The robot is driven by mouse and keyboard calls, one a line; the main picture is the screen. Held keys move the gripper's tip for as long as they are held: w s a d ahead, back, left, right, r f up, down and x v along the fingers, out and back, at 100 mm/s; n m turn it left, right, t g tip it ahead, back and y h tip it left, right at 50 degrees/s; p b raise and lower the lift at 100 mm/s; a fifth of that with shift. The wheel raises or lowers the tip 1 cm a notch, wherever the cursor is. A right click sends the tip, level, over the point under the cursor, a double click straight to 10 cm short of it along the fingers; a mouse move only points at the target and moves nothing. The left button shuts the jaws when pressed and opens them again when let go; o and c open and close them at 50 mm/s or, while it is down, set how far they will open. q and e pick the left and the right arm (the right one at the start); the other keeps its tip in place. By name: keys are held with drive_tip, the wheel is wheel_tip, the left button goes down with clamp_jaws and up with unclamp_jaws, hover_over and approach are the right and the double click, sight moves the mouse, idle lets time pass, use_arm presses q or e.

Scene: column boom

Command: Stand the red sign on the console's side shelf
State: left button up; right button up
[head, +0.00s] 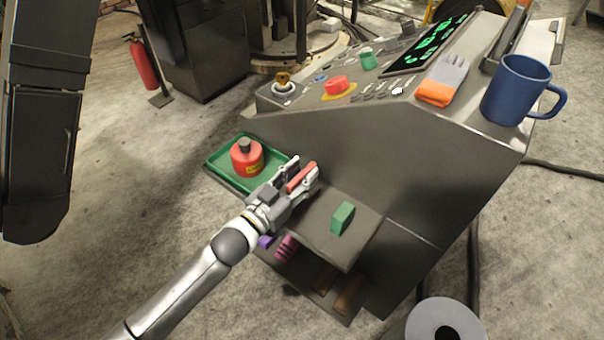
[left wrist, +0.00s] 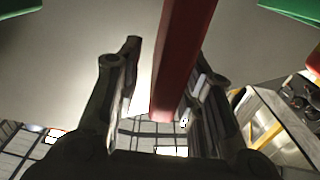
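The red sign (head: 301,177) shows in the head view as a narrow red strip between the fingers of my left gripper (head: 303,168). In the left wrist view the sign (left wrist: 180,60) is a long red bar between the fingers (left wrist: 165,85). It lies close to the right finger, with a bright gap towards the left finger, so the gripper looks open around it. The console's side shelf (head: 312,218) is a grey ledge under the gripper. Whether the sign's foot touches the shelf is hidden. My right gripper is not in view.
A green tray (head: 219,168) with a red can (head: 247,157) occupies the shelf's left end. A green block (head: 342,218) stands towards its right end. Bare shelf lies between. Above, the console holds a blue mug (head: 512,90) and a glove (head: 443,80). A lower shelf holds several small items.

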use_arm(q)
drive_tip(key=b+v, duration=0.1)
drive_tip(key=v, duration=1)
drive_tip(key=shift+s, duration=0.2)
drive_tip(key=shift+a+f, duration=0.1)
